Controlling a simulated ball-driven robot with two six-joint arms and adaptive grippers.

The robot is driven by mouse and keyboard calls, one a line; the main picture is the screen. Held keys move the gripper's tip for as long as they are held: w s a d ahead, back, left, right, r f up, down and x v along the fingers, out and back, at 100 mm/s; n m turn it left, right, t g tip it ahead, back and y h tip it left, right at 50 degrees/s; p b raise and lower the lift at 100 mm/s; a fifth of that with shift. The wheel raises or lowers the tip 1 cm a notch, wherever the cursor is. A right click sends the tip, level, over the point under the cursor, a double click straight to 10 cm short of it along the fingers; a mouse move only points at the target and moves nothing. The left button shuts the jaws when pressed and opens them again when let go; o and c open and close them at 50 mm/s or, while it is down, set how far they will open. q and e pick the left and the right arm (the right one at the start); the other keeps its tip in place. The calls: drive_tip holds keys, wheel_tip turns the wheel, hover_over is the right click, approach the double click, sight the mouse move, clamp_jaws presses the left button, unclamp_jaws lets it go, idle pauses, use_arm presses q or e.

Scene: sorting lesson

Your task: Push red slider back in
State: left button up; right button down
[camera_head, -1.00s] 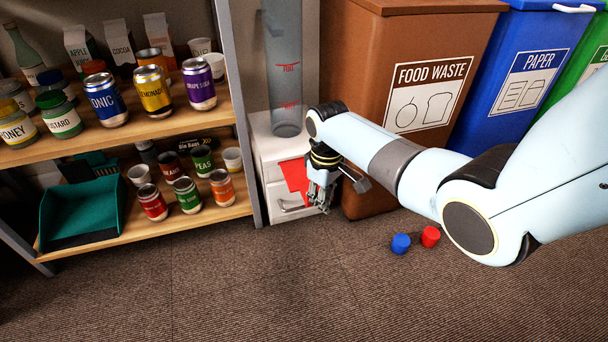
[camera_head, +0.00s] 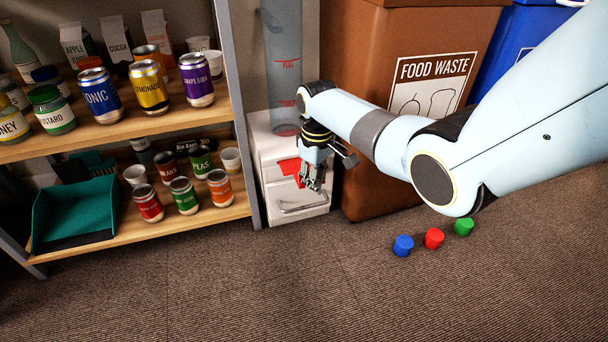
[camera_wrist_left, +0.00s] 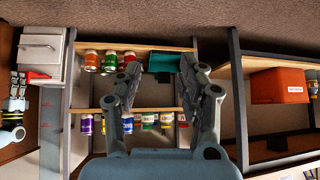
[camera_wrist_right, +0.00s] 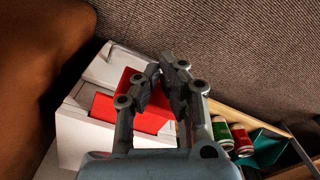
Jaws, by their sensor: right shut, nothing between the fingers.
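The red slider (camera_head: 288,167) is a flat red plate at the front of a white cabinet (camera_head: 268,190), below a clear upright tube (camera_head: 284,70). My right gripper (camera_head: 316,188) is shut and empty at the cabinet front, covering part of the slider. In the right wrist view, red parts of the slider (camera_wrist_right: 103,107) show beside and behind the shut fingers (camera_wrist_right: 162,72); I cannot tell whether they touch it. My left gripper (camera_wrist_left: 160,68) is open and empty, facing the shelves; it is out of the head view. The slider shows small in the left wrist view (camera_wrist_left: 39,77).
A brown food waste bin (camera_head: 385,45) stands close right of the cabinet. A shelf (camera_head: 120,120) with cans, jars and cups stands to the left. Blue (camera_head: 403,246), red (camera_head: 434,238) and green (camera_head: 464,226) caps lie on the floor. The carpet in front is clear.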

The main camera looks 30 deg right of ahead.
drive_tip(key=shift+w+d+f+b, duration=0.15)
drive_tip(key=shift+w+b, duration=0.25)
drive_tip(key=shift+w, duration=0.25)
drive_tip(key=shift+w+d+r+b, duration=0.15)
drive_tip(key=shift+w+b, duration=0.2)
drive_tip(key=shift+w, duration=0.25)
drive_tip(key=shift+w+d+f+b, duration=0.1)
drive_tip(key=shift+w+d+b, duration=0.1)
drive_tip(key=shift+w+b, duration=0.55)
use_arm(q)
drive_tip(key=t, duration=0.2)
drive_tip(key=w+t, duration=0.1)
drive_tip(key=t, duration=0.1)
drive_tip(key=shift+d+r, duration=0.25)
drive_tip(key=shift+d, duration=0.1)
use_arm(e)
drive_tip(key=shift+w, duration=0.2)
